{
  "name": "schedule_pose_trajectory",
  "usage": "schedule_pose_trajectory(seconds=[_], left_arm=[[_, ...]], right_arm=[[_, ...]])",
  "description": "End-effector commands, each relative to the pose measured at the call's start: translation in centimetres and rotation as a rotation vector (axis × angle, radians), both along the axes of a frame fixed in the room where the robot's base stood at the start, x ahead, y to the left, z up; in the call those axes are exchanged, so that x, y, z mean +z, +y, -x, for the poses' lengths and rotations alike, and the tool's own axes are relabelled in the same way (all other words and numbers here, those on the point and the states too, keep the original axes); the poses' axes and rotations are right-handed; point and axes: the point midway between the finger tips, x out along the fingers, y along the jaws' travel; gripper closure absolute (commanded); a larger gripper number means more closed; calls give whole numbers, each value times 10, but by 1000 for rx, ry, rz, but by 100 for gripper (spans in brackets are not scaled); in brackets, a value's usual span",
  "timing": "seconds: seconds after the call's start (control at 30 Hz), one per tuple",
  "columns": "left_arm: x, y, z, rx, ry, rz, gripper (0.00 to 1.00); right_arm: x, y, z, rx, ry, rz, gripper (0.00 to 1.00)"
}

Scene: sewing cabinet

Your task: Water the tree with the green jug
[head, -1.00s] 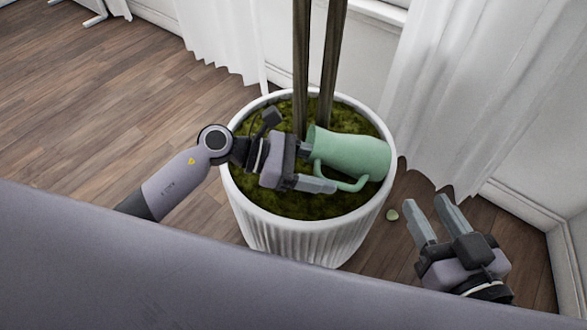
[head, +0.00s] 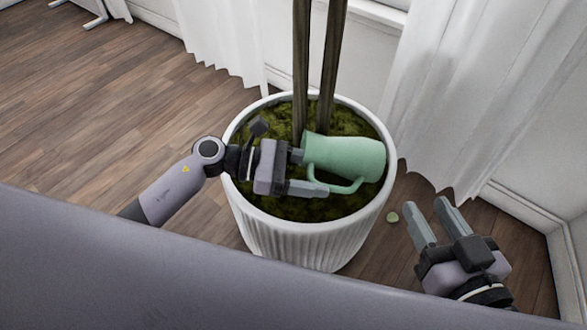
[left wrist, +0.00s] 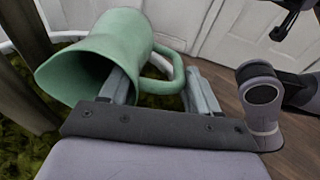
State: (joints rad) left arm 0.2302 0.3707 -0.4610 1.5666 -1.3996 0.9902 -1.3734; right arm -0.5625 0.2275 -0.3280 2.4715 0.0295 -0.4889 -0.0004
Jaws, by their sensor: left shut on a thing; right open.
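The green jug (head: 345,158) lies tipped on its side over the mossy soil of the white ribbed pot (head: 300,235). Its mouth points left and its base right. My left gripper (head: 314,173) is shut on the jug's handle. In the left wrist view the jug (left wrist: 100,55) shows its open mouth at the left, and the handle runs between the fingers (left wrist: 160,88). No water is visible. The tree's two thin trunks (head: 318,65) rise from the pot behind the jug. My right gripper (head: 437,222) is open and empty, right of the pot.
White curtains (head: 455,90) hang behind and to the right of the pot, with a wall and baseboard at the right. A small pale green object (head: 393,217) lies on the floor between the pot and my right gripper. The wooden floor (head: 130,110) at the left is clear.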

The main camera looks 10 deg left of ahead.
Motion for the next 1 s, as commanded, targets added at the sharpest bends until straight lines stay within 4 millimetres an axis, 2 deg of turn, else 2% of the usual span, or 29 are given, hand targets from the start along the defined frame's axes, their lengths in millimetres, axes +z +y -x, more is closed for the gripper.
schedule_pose_trajectory(seconds=[1.0], left_arm=[[0, 3, 0, 1, -8, 30, 94]], right_arm=[[0, 0, 0, 0, 1, 0, 57]])
